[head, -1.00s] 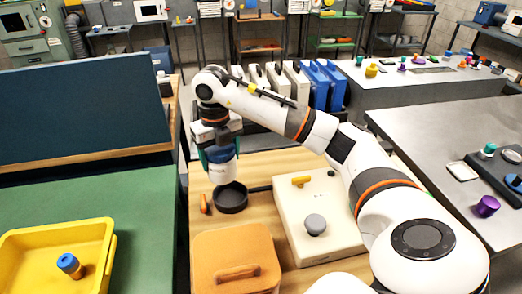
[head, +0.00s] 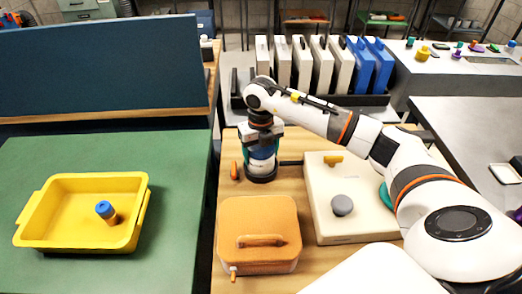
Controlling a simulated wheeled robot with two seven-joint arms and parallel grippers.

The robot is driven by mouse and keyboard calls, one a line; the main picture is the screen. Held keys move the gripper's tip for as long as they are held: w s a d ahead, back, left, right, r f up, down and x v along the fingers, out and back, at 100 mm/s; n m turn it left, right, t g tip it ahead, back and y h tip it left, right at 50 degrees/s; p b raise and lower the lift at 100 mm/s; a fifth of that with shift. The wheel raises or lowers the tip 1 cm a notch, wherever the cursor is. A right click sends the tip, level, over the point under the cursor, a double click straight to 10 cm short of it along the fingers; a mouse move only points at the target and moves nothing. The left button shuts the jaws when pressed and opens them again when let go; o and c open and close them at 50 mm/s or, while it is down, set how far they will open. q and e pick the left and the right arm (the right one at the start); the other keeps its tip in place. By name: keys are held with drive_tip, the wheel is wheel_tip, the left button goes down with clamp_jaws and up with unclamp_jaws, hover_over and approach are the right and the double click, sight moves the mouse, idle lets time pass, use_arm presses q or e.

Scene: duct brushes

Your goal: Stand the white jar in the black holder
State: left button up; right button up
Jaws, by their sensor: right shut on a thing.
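The white jar (head: 262,166) with a blue upper part is upright below my right gripper (head: 262,151). The gripper points straight down and is shut on the jar's upper part, with its teal fingers on either side. The black holder (head: 261,179) is a low round cup on the wooden table, with a dark handle running to the right. The jar's lower end is within the holder's rim; whether it touches the bottom is hidden. My left gripper is not in view.
An orange case (head: 257,213) stands in front of the holder, and a cream box (head: 336,226) with a grey knob to the right. A small orange item (head: 234,170) lies just left of the holder. A yellow tray (head: 88,240) is on the green table.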

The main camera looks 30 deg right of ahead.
drive_tip(key=shift+f+b, duration=0.3)
drive_tip(key=o, duration=1.1)
drive_tip(key=shift+c, duration=0.2)
drive_tip(key=shift+r, duration=0.1)
drive_tip(key=shift+r+p, duration=0.25)
drive_tip(key=shift+p, duration=0.05)
wheel_tip(320, 180, up, 12)
drive_tip(key=shift+r+b, duration=0.1)
drive_tip(key=shift+b, duration=0.45)
